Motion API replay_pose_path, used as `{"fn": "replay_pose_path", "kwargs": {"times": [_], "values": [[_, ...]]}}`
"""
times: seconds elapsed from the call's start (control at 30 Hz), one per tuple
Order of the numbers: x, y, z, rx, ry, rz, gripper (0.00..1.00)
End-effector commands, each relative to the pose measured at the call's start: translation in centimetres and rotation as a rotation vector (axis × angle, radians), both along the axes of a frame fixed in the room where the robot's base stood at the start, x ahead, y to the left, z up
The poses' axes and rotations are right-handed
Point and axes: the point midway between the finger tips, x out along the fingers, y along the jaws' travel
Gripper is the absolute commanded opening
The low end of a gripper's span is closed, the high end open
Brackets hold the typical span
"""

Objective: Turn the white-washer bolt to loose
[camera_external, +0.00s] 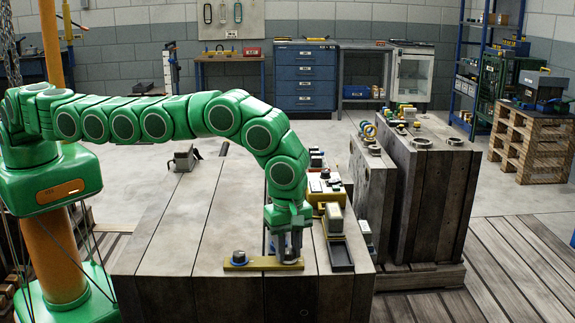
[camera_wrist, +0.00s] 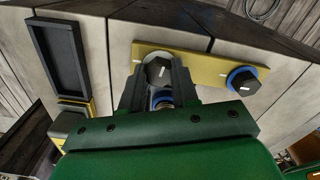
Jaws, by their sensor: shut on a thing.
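A yellow bar (camera_external: 262,263) lies on the wooden top and also shows in the wrist view (camera_wrist: 205,62). A dark bolt with a blue washer (camera_external: 239,257) stands near its left end; in the wrist view this bolt (camera_wrist: 246,80) is to the right, with a white mark on its head. My gripper (camera_external: 290,256) points down over the bar's other end. In the wrist view its fingers (camera_wrist: 158,80) are shut on the grey head of the second bolt (camera_wrist: 157,69), which bears a short pale mark.
A black tray (camera_external: 341,254) lies right of my gripper, and shows at upper left in the wrist view (camera_wrist: 59,58). Yellow and grey boxes (camera_external: 334,219) stand behind it. A grey clamp-like object (camera_external: 184,158) stands at the back left. The wooden top left of the bar is clear.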

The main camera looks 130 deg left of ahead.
Motion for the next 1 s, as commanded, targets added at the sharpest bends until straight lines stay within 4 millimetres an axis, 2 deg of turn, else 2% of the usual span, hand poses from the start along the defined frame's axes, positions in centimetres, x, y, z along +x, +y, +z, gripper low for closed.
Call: {"fn": "replay_pose_path", "kwargs": {"times": [0.3, 0.33, 0.5, 0.83, 1.0], "values": [[-0.2, -0.1, -0.4, -0.002, 0.007, 0.000, 0.00], [-0.2, -0.1, -0.4, -0.002, 0.007, 0.000, 0.32], [-0.1, -0.1, -0.2, -0.001, 0.004, 0.000, 0.55], [0.0, 0.0, 0.1, 0.000, 0.001, 0.000, 0.55], [0.0, 0.0, 1.3, 0.000, 0.000, 0.000, 0.55]]}}
